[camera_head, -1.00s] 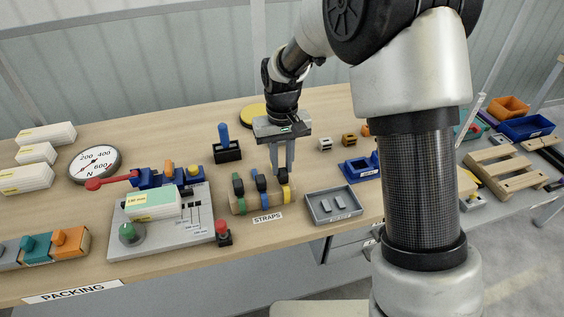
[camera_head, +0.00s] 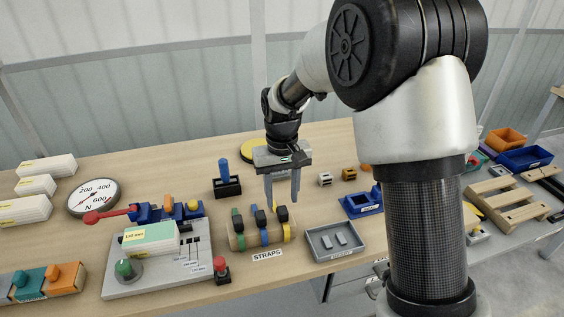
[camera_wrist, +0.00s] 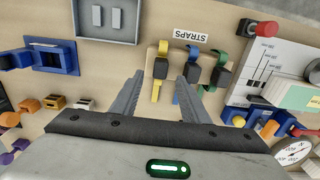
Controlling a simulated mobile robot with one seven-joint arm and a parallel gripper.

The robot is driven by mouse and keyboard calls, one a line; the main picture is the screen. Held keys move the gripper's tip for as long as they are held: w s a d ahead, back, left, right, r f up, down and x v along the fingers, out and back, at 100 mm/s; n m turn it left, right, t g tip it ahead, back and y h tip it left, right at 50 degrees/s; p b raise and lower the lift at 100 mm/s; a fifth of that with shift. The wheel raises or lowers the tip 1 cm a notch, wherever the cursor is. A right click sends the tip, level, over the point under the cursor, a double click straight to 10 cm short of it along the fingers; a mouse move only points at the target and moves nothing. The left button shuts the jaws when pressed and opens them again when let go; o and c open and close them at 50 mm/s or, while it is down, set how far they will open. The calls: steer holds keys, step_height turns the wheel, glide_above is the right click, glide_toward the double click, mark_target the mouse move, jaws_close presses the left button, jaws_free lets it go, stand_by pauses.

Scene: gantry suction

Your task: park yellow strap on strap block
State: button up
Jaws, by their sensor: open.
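The yellow strap (camera_head: 287,233) wraps around the right end of the wooden strap block (camera_head: 274,239), with its dark buckle on top. It also shows in the wrist view (camera_wrist: 163,47). A blue strap (camera_head: 264,237) and a green strap (camera_head: 239,240) sit to its left on the same block. My gripper (camera_head: 281,200) is open and empty, just above the yellow strap's buckle. In the wrist view my gripper (camera_wrist: 160,80) has its two fingers spread on either side of that buckle (camera_wrist: 160,68), apart from it. The block's underside is hidden.
A red-topped button (camera_head: 220,266) and a grey fixture board (camera_head: 112,285) stand to the left. A blue-handled tool in a black stand (camera_head: 227,187) is behind. A STRAPS label (camera_head: 267,255) lies in front.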

step_height(320, 180, up, 15)
steer(key=p, duration=0.1)
steer(key=shift+p, duration=0.3)
steer(key=shift+f, duration=0.1)
